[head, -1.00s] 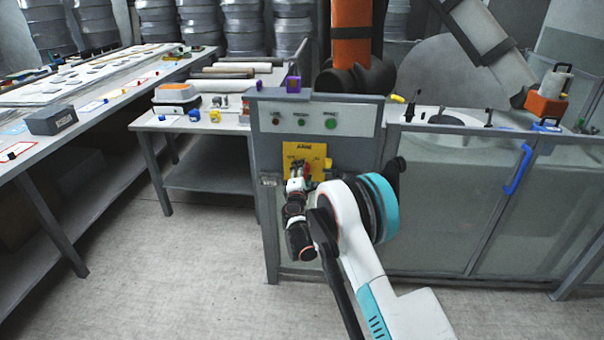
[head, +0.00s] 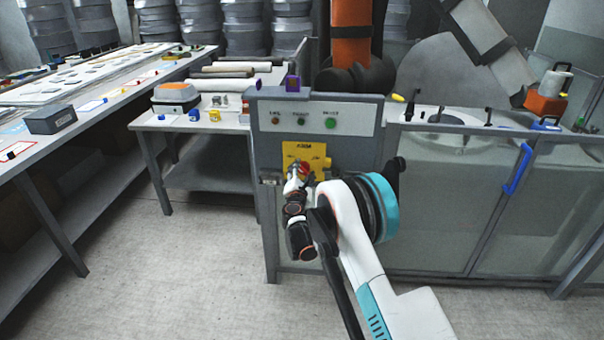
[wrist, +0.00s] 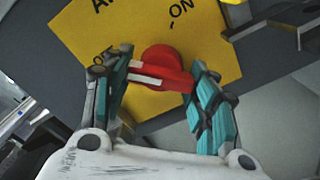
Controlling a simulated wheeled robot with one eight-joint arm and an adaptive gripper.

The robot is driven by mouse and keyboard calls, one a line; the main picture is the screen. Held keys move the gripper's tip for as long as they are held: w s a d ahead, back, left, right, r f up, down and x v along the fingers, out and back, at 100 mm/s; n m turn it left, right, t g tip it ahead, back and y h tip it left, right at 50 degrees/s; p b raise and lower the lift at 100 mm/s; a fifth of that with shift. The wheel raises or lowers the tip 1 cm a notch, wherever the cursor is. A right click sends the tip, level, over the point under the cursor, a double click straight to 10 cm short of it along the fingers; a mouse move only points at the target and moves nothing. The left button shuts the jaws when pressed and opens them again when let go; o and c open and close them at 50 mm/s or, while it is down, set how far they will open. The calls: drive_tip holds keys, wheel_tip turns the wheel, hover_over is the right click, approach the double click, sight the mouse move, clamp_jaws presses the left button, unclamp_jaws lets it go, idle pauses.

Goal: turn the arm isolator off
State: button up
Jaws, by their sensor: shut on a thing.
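The arm isolator is a yellow plate (head: 296,152) on the grey post of the enclosure, with a red rotary handle (head: 304,169). In the wrist view the yellow plate (wrist: 112,50) shows a black "ON" mark at upper right and a partly hidden mark at left. The red handle (wrist: 163,66) has a round hub and a bar with a white stripe. My gripper (wrist: 160,84) is shut on the bar, with a teal-padded finger at each end of it. In the head view my gripper (head: 298,178) is at the plate's lower part.
A panel with small round buttons (head: 330,124) sits above the isolator. A glazed enclosure with a blue door handle (head: 518,168) stands to the right. A workbench (head: 215,123) with small items is at left. The floor (head: 170,270) at left is clear.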

drive_tip(key=o, duration=1.1)
drive_tip(key=s, duration=1.2)
drive_tip(key=shift+a, duration=0.25)
